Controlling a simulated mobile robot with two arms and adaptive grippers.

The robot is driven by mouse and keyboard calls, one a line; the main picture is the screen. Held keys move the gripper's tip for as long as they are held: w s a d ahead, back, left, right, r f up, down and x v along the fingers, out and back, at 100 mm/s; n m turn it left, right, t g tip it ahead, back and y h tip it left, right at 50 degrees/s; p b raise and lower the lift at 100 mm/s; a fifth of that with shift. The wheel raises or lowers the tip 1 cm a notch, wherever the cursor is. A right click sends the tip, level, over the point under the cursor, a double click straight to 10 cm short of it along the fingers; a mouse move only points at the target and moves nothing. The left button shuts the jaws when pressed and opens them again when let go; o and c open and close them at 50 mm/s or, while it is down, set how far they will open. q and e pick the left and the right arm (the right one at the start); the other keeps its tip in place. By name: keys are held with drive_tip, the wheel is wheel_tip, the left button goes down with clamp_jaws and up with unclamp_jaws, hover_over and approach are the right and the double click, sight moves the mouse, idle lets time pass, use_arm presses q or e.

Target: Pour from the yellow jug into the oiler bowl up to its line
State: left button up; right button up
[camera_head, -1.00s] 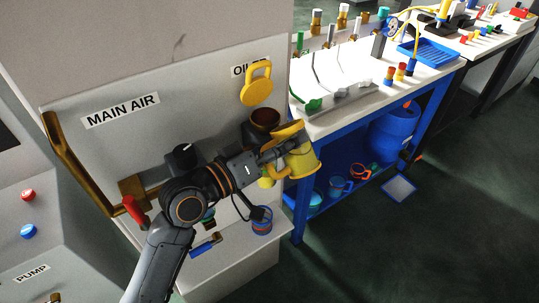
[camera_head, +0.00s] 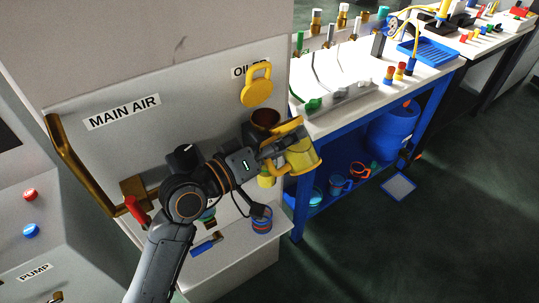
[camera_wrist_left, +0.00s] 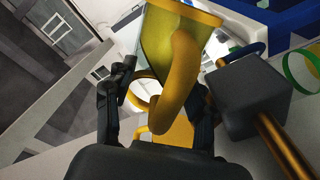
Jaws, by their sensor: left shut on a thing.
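My left gripper (camera_head: 272,150) is shut on the handle of the yellow jug (camera_head: 305,156). The jug is held tilted, its rim end leaning left toward the oiler. In the left wrist view the jug's handle (camera_wrist_left: 180,85) lies between the fingers, and its translucent yellow body shows beyond. The oiler has a dark brown open cup (camera_head: 265,117) under the OILER label, just up and left of the jug's rim. A yellowish part (camera_head: 266,177) shows below my gripper, perhaps the oiler bowl. My wrist covers much of this area, and the line cannot be made out.
A round yellow lid (camera_head: 257,93) sits on the panel above the cup. A brass pipe with a red handle (camera_head: 137,211) runs at left. A blue-striped cup (camera_head: 261,219) stands on the ledge below. The white bench (camera_head: 345,122) with blue legs is close on the right.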

use_arm(q)
drive_tip(key=shift+r+n+p, duration=0.3)
drive_tip(key=shift+r+p, duration=0.05)
drive_tip(key=shift+r, duration=0.1)
idle(0.4)
drive_tip(key=shift+w+a+r+n+p, duration=0.1)
drive_tip(key=shift+r+n+p, duration=0.1)
drive_tip(key=shift+n+p, duration=0.3)
drive_tip(key=shift+w+r+n+p, duration=0.15)
drive_tip(key=shift+n+p, duration=0.1)
drive_tip(key=shift+n, duration=0.45)
idle(2.4)
drive_tip(key=f+m+b, duration=0.2)
drive_tip(key=shift+s+m+b, duration=0.25)
drive_tip(key=shift+m+b, duration=0.05)
drive_tip(key=shift+b, duration=0.05)
drive_tip(key=shift+s+f+m, duration=0.1)
drive_tip(key=shift+f+m, duration=0.05)
drive_tip(key=shift+m, duration=0.25)
drive_tip(key=shift+d+f+m+b, duration=0.2)
drive_tip(key=shift+f+m+b, duration=0.1)
drive_tip(key=shift+f+b, duration=0.25)
drive_tip(key=s+d+f+m+b, duration=0.4)
drive_tip(key=f+m+b, duration=0.2)
drive_tip(key=f, duration=0.3)
drive_tip(key=shift+f+m, duration=0.35)
drive_tip(key=shift+m, duration=0.45)
